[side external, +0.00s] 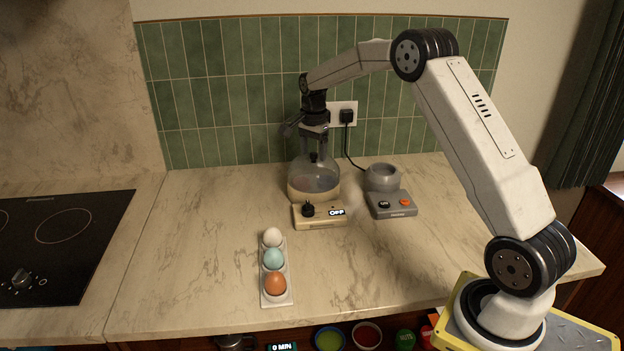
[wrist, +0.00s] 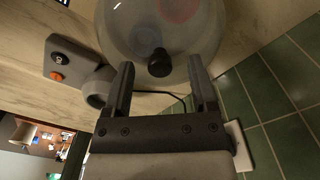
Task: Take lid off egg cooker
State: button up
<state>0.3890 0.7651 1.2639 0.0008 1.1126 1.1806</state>
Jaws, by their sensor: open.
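The egg cooker (side external: 319,213) stands on the counter, a cream base with a dial and a display reading OFF. Its clear dome lid (side external: 315,177) sits on the base and has a dark knob on top. In the wrist view the lid (wrist: 130,30) fills the upper middle, with its black knob (wrist: 159,63) just beyond and between my fingertips. My gripper (wrist: 160,75) is open, fingers apart on either side of the knob's line. In the side view my gripper (side external: 315,138) is directly above the lid; whether it touches the knob cannot be told.
An egg tray (side external: 277,297) with three eggs, white, blue and brown, lies in front of the cooker. A grey appliance (side external: 393,204) with a round cup stands close on the right, its cord running to a wall socket. A cooktop (side external: 60,245) is at left; counter between is clear.

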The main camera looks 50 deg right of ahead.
jog(key=shift+f, duration=0.35)
grip_shut()
